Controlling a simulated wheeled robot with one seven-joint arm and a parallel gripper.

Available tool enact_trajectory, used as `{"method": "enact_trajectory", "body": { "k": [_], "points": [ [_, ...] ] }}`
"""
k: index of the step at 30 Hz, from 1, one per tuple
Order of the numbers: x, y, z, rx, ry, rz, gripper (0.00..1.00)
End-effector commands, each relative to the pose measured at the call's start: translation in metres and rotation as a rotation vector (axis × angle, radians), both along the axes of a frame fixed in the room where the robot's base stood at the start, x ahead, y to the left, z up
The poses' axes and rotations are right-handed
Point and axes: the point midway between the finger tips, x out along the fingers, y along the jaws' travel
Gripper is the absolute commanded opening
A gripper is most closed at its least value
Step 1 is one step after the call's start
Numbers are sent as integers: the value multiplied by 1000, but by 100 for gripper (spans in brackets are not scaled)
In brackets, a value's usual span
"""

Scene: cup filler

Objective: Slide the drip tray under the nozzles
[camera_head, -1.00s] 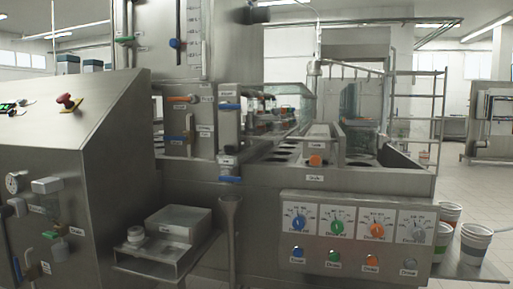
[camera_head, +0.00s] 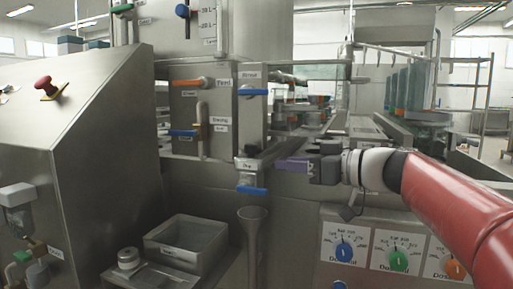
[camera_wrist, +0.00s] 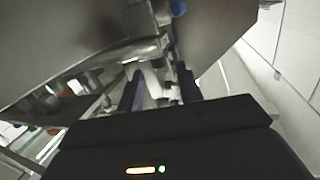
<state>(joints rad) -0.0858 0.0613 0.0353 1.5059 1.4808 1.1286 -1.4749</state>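The likely drip tray (camera_head: 272,154) is a narrow metal ledge with a small, hard-to-read front label, at mid-height on the machine front in the head view. A blue lever (camera_head: 252,190) sits just below it. My gripper (camera_head: 284,166) is right of the ledge's front end, its purple fingers pointing left and very close to it; I cannot tell whether they touch. In the wrist view my gripper (camera_wrist: 160,85) has its two dark fingers apart. A pale metal part shows between or beyond them, and I cannot tell that it is held. The nozzles are not clearly visible.
Valves with an orange handle (camera_head: 188,83) and a blue handle (camera_head: 253,92) sit above the ledge. A metal funnel pipe (camera_head: 252,225) stands below. An open metal box (camera_head: 187,243) is at lower left. A dial panel (camera_head: 385,245) lies beneath my arm.

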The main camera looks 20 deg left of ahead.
Motion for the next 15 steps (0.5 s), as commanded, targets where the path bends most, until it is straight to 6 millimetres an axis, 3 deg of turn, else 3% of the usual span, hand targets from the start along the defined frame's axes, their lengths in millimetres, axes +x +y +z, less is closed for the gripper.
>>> {"method": "enact_trajectory", "body": {
  "k": [5,15],
  "points": [
    [12,10,18,59,-78,25,36],
    [26,59,19,58,-77,25,36]
  ]
}}
